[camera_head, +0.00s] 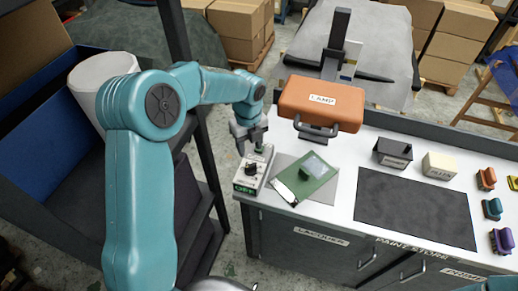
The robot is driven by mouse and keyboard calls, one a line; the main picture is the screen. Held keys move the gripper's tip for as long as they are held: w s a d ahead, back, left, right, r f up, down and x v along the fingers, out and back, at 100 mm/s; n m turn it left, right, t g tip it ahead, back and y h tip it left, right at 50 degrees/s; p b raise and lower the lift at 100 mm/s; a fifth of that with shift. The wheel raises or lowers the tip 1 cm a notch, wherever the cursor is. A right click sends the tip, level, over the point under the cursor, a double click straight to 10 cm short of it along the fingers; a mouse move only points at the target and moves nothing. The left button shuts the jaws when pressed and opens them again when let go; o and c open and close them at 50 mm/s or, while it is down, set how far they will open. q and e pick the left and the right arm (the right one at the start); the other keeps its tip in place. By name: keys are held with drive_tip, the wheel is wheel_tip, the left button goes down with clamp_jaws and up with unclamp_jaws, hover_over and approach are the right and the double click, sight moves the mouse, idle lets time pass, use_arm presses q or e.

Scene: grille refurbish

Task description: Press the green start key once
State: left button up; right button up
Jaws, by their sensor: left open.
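A small pale control box (262,163) stands at the left end of the white counter. It has a black knob on top and a lit green patch (244,189) with characters at its near end. I cannot tell a separate green start key from this patch; the far end of the box is partly behind my gripper. My left gripper (250,147) is open and empty, with its fingers pointing down over the far end of the box. I cannot tell whether it touches the box. My right gripper is out of view.
An orange lamp (322,103) stands just right of my left gripper. A dark mat (415,207) lies bare to the right.

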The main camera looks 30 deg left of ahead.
use_arm(q)
clamp_jaws()
idle(1.4)
